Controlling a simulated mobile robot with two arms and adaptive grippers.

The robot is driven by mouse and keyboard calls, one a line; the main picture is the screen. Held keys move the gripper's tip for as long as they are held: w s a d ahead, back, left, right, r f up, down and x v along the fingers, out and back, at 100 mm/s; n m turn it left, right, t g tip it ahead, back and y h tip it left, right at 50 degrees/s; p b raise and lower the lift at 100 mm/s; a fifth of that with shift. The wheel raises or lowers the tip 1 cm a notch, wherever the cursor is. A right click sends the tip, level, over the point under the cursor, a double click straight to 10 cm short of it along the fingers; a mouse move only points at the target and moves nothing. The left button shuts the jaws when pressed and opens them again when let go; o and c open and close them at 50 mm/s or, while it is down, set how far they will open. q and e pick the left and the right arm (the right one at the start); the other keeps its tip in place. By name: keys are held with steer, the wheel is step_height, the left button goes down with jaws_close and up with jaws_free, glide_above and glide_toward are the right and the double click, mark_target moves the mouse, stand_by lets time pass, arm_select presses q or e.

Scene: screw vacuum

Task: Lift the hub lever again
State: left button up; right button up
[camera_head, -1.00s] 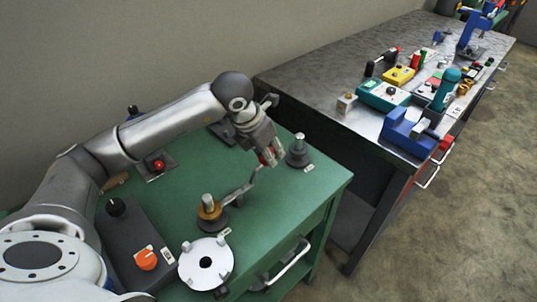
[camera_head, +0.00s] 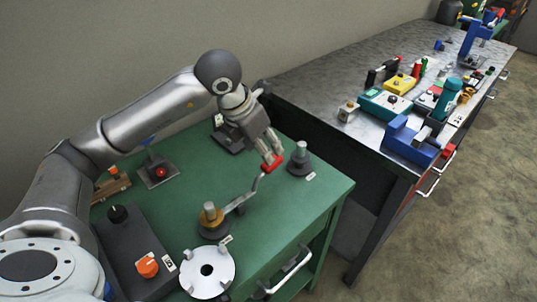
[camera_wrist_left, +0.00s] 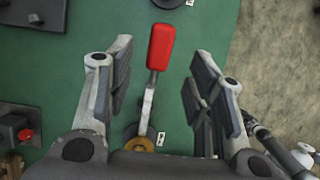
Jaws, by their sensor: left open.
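The hub lever is a bent grey arm (camera_head: 246,196) with a red grip (camera_head: 272,164) at its raised end. It rises from a hub with a brass collar (camera_head: 211,214) on the green table. In the left wrist view the red grip (camera_wrist_left: 161,46) lies between and beyond the two fingers, with the lever arm running down to the brass collar (camera_wrist_left: 140,145). My left gripper (camera_head: 270,157) is open, just above and at the red grip in the head view.
A dark post (camera_head: 301,160) stands close right of the red grip. A white disc (camera_head: 207,268) and a control box with an orange knob (camera_head: 147,267) are at the front. A red button (camera_head: 160,172) is at left. A grey workbench (camera_head: 310,92) stands beyond.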

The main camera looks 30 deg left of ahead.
arm_select(q)
steer(key=v, duration=0.5)
steer(key=shift+s+r, duration=0.1)
steer(key=shift+r, duration=0.15)
